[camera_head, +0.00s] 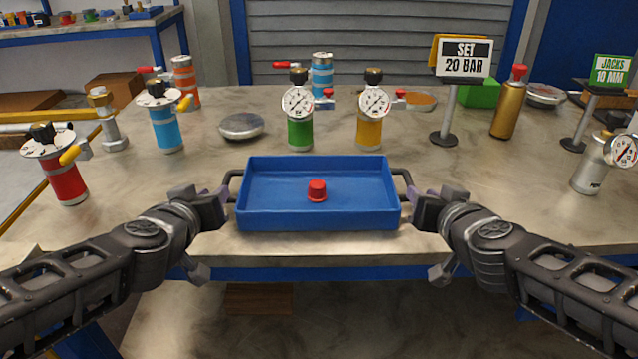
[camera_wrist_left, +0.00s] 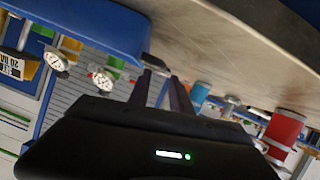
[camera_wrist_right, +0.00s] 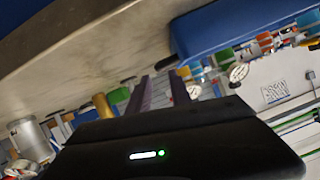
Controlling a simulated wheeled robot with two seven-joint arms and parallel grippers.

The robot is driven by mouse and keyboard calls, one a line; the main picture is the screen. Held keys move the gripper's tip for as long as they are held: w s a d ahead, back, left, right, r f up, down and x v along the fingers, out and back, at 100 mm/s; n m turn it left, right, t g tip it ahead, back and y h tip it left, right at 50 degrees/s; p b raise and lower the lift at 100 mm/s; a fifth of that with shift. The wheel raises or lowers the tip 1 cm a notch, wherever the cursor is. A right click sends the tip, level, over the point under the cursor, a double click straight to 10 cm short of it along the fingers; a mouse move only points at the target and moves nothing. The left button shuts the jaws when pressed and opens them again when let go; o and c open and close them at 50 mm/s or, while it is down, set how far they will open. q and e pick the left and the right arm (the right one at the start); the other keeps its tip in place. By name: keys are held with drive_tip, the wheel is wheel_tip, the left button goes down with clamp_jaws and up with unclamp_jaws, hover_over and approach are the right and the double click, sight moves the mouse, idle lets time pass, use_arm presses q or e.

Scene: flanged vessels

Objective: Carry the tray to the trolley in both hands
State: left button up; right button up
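The blue tray (camera_head: 319,223) sits on the near edge of the worktable, with a small red part (camera_head: 317,190) inside it. It has a dark handle on each short side: the left handle (camera_head: 232,177) and the right handle (camera_head: 404,176). My left gripper (camera_head: 226,193) is at the left handle and my right gripper (camera_head: 413,195) is at the right handle. In the wrist views a gap shows between the fingers of the left gripper (camera_wrist_left: 160,76) and of the right gripper (camera_wrist_right: 162,82). The contact with the handles is partly hidden. No trolley is in view.
Behind the tray stand a green vessel (camera_head: 300,133) and a yellow vessel (camera_head: 369,132) with gauges. A red vessel (camera_head: 66,180) and blue vessel (camera_head: 166,128) stand left. A sign (camera_head: 463,58) and a silver vessel (camera_head: 590,170) are right. The tabletop beside the tray is clear.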

sight(224, 182)
use_arm(q)
drive_tip(key=shift+w, duration=0.1)
use_arm(e)
drive_tip(key=shift+w, duration=0.15)
